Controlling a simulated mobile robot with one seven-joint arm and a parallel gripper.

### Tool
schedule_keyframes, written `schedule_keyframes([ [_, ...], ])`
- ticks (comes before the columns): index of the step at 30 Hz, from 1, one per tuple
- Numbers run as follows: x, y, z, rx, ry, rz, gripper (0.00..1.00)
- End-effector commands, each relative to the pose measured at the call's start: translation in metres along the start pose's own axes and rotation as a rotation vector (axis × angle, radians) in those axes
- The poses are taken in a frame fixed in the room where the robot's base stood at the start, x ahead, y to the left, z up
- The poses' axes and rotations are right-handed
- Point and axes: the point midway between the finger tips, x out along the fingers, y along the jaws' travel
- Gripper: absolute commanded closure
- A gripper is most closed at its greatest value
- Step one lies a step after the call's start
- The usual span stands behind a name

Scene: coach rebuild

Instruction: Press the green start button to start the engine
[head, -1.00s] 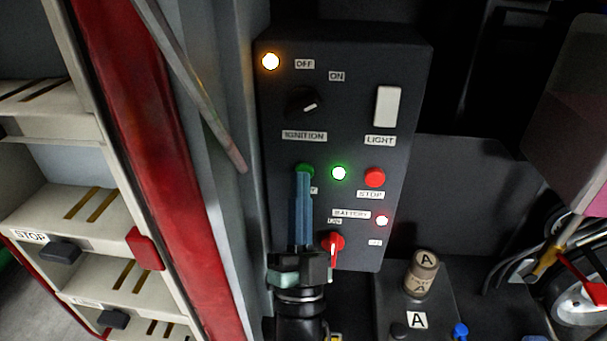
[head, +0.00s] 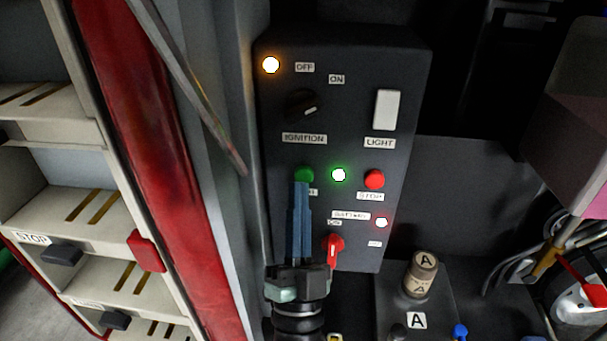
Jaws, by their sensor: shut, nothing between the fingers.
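The green start button (head: 304,175) is on the dark control panel (head: 345,115), at its lower left. My gripper (head: 301,186) is shut and empty, with its blue fingers pointing up the panel. Its tips show just below the green button and cover part of the label under it. I cannot tell whether the tips touch the panel. A green lamp (head: 339,175) is lit beside the button, to its right.
A red stop button (head: 374,179) sits right of the green lamp. The red battery switch (head: 334,246) is close to my gripper's right side. The ignition knob (head: 301,104) and white light switch (head: 387,110) are higher up. A grey rod (head: 195,90) slants in at left.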

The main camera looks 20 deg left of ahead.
Motion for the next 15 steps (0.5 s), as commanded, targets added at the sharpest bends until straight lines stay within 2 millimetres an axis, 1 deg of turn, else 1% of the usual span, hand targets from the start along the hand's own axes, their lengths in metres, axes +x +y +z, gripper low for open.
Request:
schedule_keyframes([
  [5, -0.005, -0.004, -0.004, 0.0, 0.0, 0.0, 1.0],
  [15, -0.029, -0.021, -0.021, 0.0, -0.002, 0.001, 1.0],
])
